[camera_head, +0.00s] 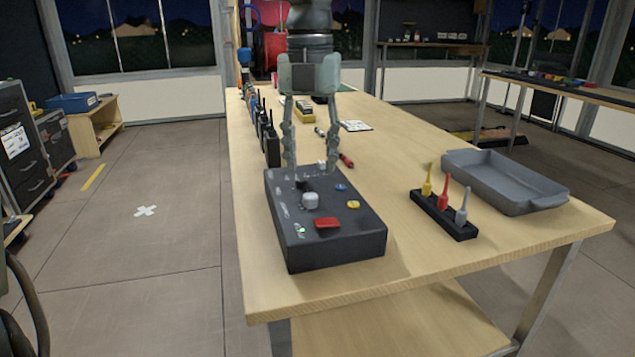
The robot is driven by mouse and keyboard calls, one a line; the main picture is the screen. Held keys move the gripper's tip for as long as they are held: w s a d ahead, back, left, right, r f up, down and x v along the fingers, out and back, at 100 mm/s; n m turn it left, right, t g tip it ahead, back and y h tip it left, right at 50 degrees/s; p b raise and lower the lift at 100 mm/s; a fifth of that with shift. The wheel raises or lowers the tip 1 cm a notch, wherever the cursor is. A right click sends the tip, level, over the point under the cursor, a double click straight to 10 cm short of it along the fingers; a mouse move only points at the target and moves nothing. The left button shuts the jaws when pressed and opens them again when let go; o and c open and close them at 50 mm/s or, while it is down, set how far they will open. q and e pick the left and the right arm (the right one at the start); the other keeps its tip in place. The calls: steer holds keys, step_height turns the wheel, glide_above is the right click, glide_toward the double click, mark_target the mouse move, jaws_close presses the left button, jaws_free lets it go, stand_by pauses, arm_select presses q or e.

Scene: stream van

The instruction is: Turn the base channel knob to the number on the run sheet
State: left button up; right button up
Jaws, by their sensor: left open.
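A dark control box (335,248) sits at the near left of the wooden table. On its top are a pale grey knob (310,201) and a small black part (304,186) behind it, plus blue (341,187), yellow (353,204) and red (327,223) buttons. Its labels are too small to read. My left gripper (312,174) points down over the back of the box, open, its fingers apart and empty. I cannot tell if the tips touch the box. A white sheet (355,125) lies farther back; I cannot tell if it is the run sheet. My right gripper is not in view.
A black rack (440,217) with yellow, red and grey-tipped items stands right of the box. A grey tray (505,183) lies behind it. Several black radios (268,138) line the table's left edge. A red-and-black item (346,160) lies behind the box. The table's middle right is clear.

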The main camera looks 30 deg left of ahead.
mark_target(310, 195)
arm_select(q)
step_height(310, 195, down, 6)
steer(key=shift+s, duration=0.1)
steer(key=shift+c, duration=0.6)
jaws_close()
